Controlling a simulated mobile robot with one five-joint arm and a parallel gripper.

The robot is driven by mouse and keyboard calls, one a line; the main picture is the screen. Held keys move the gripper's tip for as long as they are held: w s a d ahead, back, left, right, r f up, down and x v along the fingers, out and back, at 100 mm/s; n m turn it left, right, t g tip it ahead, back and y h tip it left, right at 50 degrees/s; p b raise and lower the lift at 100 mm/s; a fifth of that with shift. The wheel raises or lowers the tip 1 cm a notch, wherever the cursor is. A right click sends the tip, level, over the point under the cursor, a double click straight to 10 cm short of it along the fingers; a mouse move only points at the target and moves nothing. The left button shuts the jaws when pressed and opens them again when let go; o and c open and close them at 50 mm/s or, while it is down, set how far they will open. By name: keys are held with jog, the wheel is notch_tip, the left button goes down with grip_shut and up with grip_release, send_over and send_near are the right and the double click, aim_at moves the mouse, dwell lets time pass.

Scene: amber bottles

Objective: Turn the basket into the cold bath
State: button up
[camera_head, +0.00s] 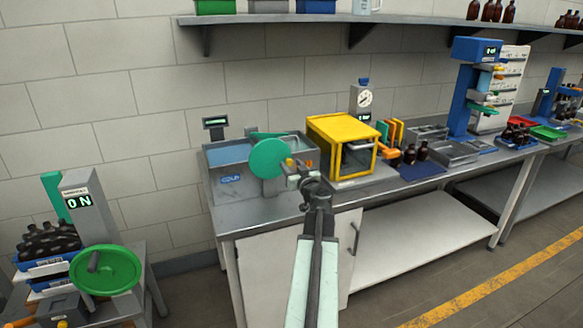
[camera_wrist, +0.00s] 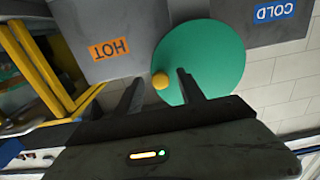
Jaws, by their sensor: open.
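The cold bath (camera_head: 228,155) is a grey water tank at the left end of the bench; its blue COLD label (camera_wrist: 275,12) shows in the wrist view. The hot bath, with an orange HOT label (camera_wrist: 108,48), adjoins it. A green disc (camera_head: 268,158) stands upright in front of the baths, with a yellow knob (camera_wrist: 160,82) near its rim. My gripper (camera_wrist: 160,78) is open, its fingers on either side of the knob with a gap at each side. It also shows in the head view (camera_head: 297,173). I cannot make out the basket.
A yellow-framed box (camera_head: 341,147) stands close to the right of my gripper. A small display (camera_head: 215,122) rises behind the cold bath. Bottles (camera_head: 422,151) stand on a blue mat further right. A separate stand with a green wheel (camera_head: 106,270) is at the lower left.

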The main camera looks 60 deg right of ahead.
grip_shut()
dwell(1.3)
